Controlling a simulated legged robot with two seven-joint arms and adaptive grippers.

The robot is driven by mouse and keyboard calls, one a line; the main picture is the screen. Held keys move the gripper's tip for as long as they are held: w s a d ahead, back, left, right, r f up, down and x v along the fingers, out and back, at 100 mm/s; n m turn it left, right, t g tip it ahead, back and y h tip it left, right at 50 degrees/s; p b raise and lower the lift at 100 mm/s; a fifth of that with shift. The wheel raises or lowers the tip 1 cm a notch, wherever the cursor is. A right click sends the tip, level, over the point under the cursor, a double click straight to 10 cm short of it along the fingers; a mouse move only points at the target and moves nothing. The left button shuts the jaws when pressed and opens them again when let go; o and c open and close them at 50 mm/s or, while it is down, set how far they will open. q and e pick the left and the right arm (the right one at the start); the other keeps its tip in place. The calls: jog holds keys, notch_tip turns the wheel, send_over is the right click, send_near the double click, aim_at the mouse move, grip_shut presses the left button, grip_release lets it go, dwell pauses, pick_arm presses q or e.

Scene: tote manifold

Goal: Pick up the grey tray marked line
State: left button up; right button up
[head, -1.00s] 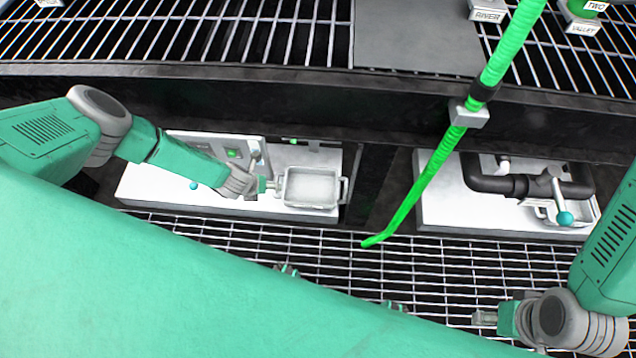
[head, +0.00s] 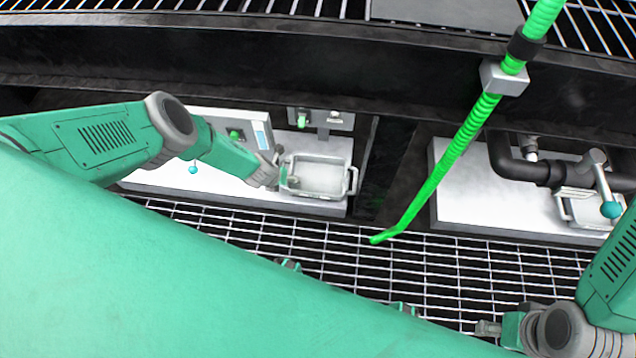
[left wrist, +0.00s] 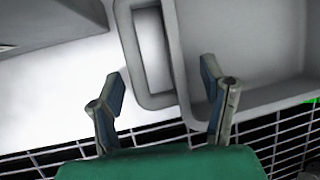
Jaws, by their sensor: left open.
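A grey tray (head: 325,178) with a loop handle at each end sits on a white ledge below the dark beam. No marking on it can be read. My left gripper (head: 284,179) is at the tray's left handle. In the left wrist view the left gripper (left wrist: 163,78) is open, with the tray's handle (left wrist: 155,55) ahead and between its fingers. One finger is outside the handle, the other overlaps the tray wall. Contact cannot be told. My right gripper (head: 488,328) is low at the right, away from the trays; its finger gap is unclear.
A second grey tray (head: 584,208) sits on the right white ledge under a black pipe (head: 520,168) with a teal-knobbed lever. A green hose (head: 440,170) hangs between the ledges. A panel (head: 235,128) stands behind my left arm. Grating (head: 330,240) lies in front.

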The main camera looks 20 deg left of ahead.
pick_arm(q)
jog(key=shift+w+a+f, duration=0.1)
grip_shut()
dwell(0.3)
